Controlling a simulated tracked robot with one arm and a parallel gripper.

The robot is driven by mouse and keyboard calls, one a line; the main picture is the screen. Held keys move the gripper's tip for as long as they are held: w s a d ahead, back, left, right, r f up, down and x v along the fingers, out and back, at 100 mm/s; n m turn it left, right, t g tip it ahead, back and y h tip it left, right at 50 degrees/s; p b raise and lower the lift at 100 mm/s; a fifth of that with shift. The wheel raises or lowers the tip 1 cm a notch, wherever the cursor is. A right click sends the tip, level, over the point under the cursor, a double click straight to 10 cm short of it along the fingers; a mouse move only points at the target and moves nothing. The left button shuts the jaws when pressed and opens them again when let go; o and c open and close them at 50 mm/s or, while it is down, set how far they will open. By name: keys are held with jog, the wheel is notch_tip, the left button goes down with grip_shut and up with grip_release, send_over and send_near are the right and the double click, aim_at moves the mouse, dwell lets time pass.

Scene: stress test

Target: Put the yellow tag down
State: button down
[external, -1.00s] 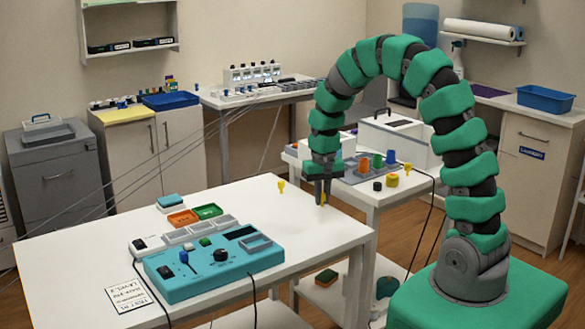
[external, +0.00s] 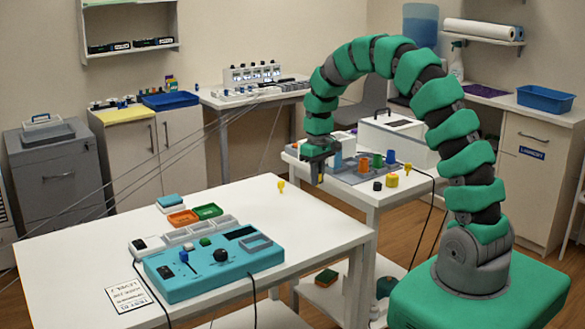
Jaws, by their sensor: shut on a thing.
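My gripper (external: 314,178) is raised above the right back edge of the white table (external: 330,232), near the gap to the side table. It is shut on the yellow tag, which showed as yellow between the fingertips a second ago and is now mostly hidden by the dark fingers. Another small yellow piece (external: 281,187) stands upright on the white table, left of my gripper and apart from it.
A teal control box (external: 205,275), an orange tray (external: 183,218) and a green tray (external: 208,211) sit on the table's left half. The tabletop's right part is mostly clear. The side table (external: 372,196) holds several coloured cylinders and a white box (external: 397,140).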

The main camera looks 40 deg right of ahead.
jog(key=w+d+r+n+p, duration=0.8)
jog(key=w+d+n+p, duration=0.2)
jog(key=w+d, duration=0.35)
jog(key=s+d+n+b, duration=0.1)
jog(key=d+n, duration=0.1)
jog(key=d, duration=0.6)
jog(key=s+d+f+n+b, duration=0.1)
jog(key=s+d+n, duration=0.1)
jog(key=d, duration=0.6)
jog(key=s+d+f+n+b, duration=0.1)
jog(key=s+d, duration=0.1)
jog(key=d, duration=0.5)
jog(key=shift+s+d+f+n, duration=0.2)
jog(key=shift+d+n, duration=0.2)
jog(key=shift+f+p, duration=0.4)
jog(key=shift+f, duration=3.4)
jog(key=c, duration=1.5)
grip_release()
